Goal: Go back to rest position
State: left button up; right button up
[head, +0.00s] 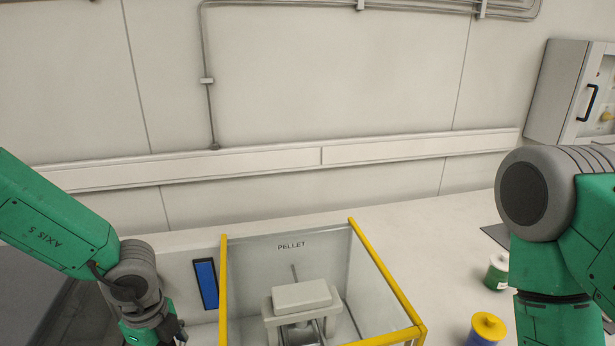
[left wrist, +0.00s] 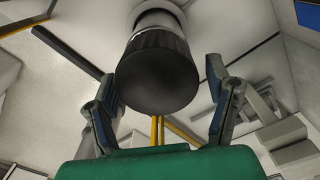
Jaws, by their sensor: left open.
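My left gripper (head: 172,332) is at the bottom left of the head view, partly cut off by the lower edge. It is left of the clear box marked PELLET (head: 290,244). In the left wrist view its two fingers (left wrist: 162,98) are spread apart. A dark round-ended cylinder with a pale upper part (left wrist: 160,68) shows between and beyond them; I cannot tell what it is or its distance. My right arm shows at the right of the head view, but its gripper is out of frame.
The box has yellow edges and holds a grey device (head: 302,296). A blue panel (head: 206,284) is left of it. A green-and-white container (head: 497,272) and a yellow-lidded blue container (head: 487,328) stand to its right. A wall cabinet (head: 565,92) is at the far right.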

pick_arm(q)
jog(key=shift+w+n, duration=0.1)
jog(key=shift+n, duration=0.8)
jog(key=n+b, duration=0.1)
jog(key=n, duration=0.1)
jog(key=n+b, duration=0.1)
jog(key=n, duration=0.1)
jog(key=shift+w+f+b, duration=0.15)
jog(key=shift+w+b, duration=0.05)
jog(key=shift+b, duration=0.1)
jog(key=n+b, duration=0.1)
jog(key=n, duration=0.2)
jog(key=shift+w, duration=0.15)
jog(key=shift+n+b, duration=0.5)
jog(key=shift+n, duration=0.1)
jog(key=shift+r, duration=0.2)
